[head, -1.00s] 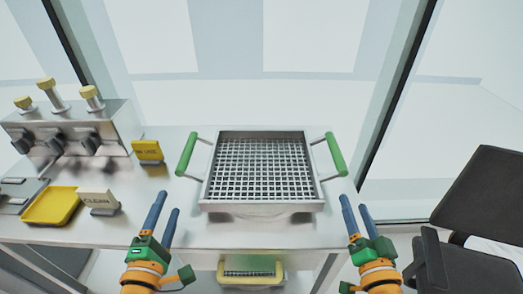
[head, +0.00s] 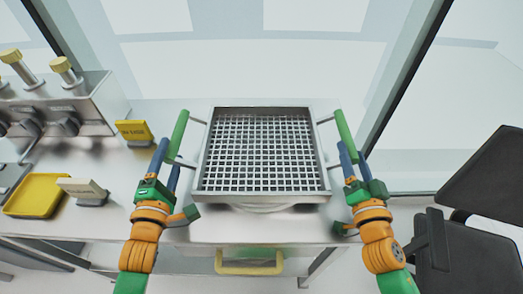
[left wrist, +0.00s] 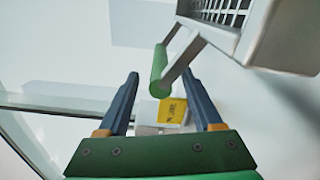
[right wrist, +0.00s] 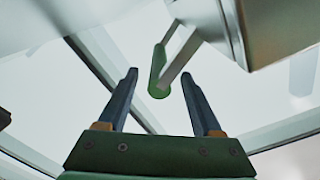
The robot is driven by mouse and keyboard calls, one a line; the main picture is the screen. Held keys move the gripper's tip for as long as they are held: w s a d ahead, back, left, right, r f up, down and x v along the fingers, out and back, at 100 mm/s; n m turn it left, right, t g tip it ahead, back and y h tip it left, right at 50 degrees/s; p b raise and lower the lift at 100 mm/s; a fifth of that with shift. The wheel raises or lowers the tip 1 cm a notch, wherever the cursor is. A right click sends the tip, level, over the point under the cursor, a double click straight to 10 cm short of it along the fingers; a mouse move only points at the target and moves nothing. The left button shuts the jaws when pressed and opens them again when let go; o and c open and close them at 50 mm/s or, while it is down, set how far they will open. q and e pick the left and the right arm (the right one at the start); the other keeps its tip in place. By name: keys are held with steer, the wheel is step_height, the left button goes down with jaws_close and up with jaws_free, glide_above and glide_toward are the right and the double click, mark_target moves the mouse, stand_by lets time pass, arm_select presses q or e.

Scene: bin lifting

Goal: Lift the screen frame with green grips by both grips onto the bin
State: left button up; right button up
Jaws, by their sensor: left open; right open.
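The screen frame (head: 327,170) is a grey square tray with a mesh floor, in the middle of the table. Its left green grip (head: 180,130) and right green grip (head: 345,132) stick out on metal arms. My left gripper (head: 167,158) is open at the near end of the left grip. In the left wrist view, that grip (left wrist: 158,70) shows between the spread fingers, apart from both. My right gripper (head: 352,155) is open at the near end of the right grip. In the right wrist view, that grip (right wrist: 157,75) lies between the fingers. A pale rounded base shows under the frame.
A black chair (head: 480,185) stands at right.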

mark_target(176, 140)
arm_select(q)
steer(key=w, duration=0.5)
steer(key=shift+w+f, duration=0.1)
steer(key=shift+w, duration=0.15)
arm_select(e)
steer(key=w, duration=0.5)
steer(key=shift+w, duration=0.25)
arm_select(q)
jaws_close()
arm_select(e)
jaws_close()
